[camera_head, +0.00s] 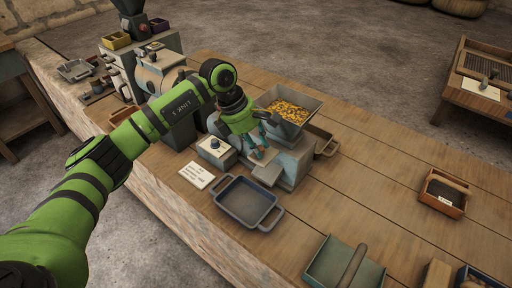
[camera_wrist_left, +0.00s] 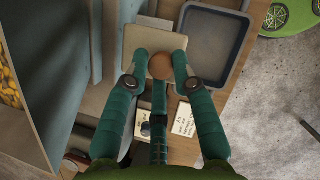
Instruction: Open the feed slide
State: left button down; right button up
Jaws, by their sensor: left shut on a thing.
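My left gripper (camera_head: 258,153) reaches down at the front of the grey mill with the hopper (camera_head: 297,103) full of yellow grain. The knob sits at the edge of a pale flat plate (camera_wrist_left: 152,38), which looks like the feed slide. In the head view a grey plate (camera_head: 267,174) shows just below the gripper; the knob is mostly hidden there by the fingers. How far the slide is open I cannot tell. My right gripper is not in view.
A dark blue two-handled tray (camera_head: 246,203) stands in front of the mill, with a written card (camera_head: 196,175) to its left. A switch box (camera_head: 216,151) stands left of the gripper.

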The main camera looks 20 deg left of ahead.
pick_arm(q)
jog(key=shift+d, duration=0.3)
jog(key=c, duration=1.1)
grip_release()
jog(key=shift+s+d+r, duration=0.1)
jog(key=shift+a+r, duration=0.3)
jog(key=shift+a, duration=0.05)
jog(key=v, duration=1.1)
jog(key=shift+s+r, duration=0.1)
jog(key=shift+r, duration=0.05)
